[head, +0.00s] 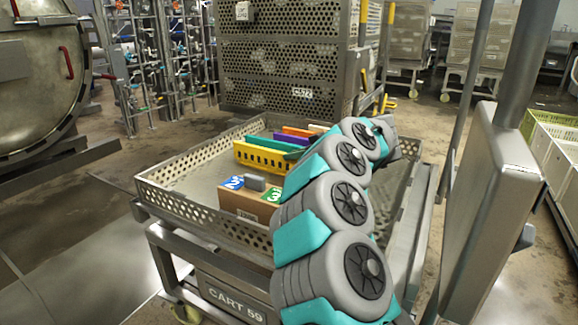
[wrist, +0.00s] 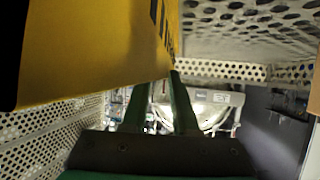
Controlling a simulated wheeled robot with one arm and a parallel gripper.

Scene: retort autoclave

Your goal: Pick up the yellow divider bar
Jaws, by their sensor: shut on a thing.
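The yellow divider bar (head: 262,158) is a long slotted piece with black slot marks. In the head view it sits in the perforated metal tray (head: 165,200), in front of a teal bar (head: 268,144). In the wrist view the yellow bar (wrist: 90,50) fills the upper left, very close to the camera. My gripper (wrist: 158,82) shows there as two green fingers, their tips at the bar's lower edge. It is shut on the yellow bar; the exact contact is partly hidden by the bar. In the head view my arm hides most of the gripper.
Purple (head: 290,139) and orange (head: 297,131) bars stand behind the teal one. A cardboard box (head: 240,205) with blue and green labels sits in front of the yellow bar. The tray's left part is bare. A tall perforated stack (head: 285,60) stands behind the cart.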

